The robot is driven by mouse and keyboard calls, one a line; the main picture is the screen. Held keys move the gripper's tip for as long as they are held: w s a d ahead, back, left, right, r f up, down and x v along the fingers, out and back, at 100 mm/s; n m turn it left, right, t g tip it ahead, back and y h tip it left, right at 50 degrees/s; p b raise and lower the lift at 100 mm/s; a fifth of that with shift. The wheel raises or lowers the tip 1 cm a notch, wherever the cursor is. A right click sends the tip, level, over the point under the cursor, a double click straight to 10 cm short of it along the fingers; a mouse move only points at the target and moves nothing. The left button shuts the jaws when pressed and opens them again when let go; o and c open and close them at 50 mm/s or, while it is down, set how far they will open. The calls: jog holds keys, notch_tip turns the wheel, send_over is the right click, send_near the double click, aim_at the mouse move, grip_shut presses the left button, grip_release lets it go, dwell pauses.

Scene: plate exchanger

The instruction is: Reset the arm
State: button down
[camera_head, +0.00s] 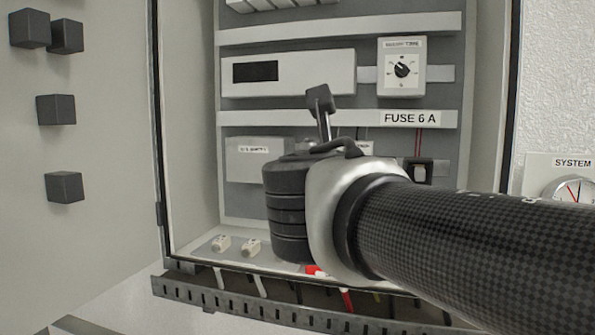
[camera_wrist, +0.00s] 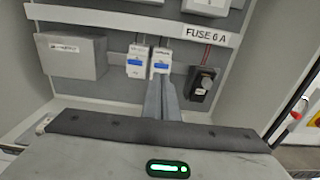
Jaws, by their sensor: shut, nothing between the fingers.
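My gripper (camera_head: 320,100) is inside the open cabinet, in front of its back panel. My arm reaches in from the right. In the wrist view the fingers (camera_wrist: 161,82) are together and empty. Their tips overlap the lower part of the right one of two white modules with blue labels (camera_wrist: 160,63). I cannot tell whether they touch it. The other white module (camera_wrist: 136,62) is just to the left.
A grey box (camera_wrist: 72,57) is left of the modules. A black component (camera_wrist: 203,84) with red wires is to the right. A rotary dial (camera_head: 402,68) is higher up. The cabinet's right edge (camera_head: 510,90) stands close above my arm. A slotted duct (camera_head: 235,303) runs below.

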jog(key=shift+s, duration=0.1)
jog(key=s+d+f+m+g+p, duration=0.1)
jog(key=s+d+f+m+g, duration=0.35)
jog(key=f+m, duration=0.4)
jog(key=s+d+f+m+g+p, duration=0.1)
jog(key=s+d+f+m+g, duration=0.3)
jog(key=f+m, duration=0.4)
jog(key=s+a+f+m+g+y+p, duration=0.1)
jog(key=s+a+f+m+g+y, duration=0.2)
jog(key=s+f+m, duration=0.6)
jog(key=a+m+y, duration=0.1)
jog(key=m+y, duration=0.1)
jog(key=m, duration=0.4)
jog(key=shift+s+f+m+y+p, duration=0.15)
jog(key=shift+s+m+y+p, duration=0.15)
jog(key=shift+s+m+p, duration=0.05)
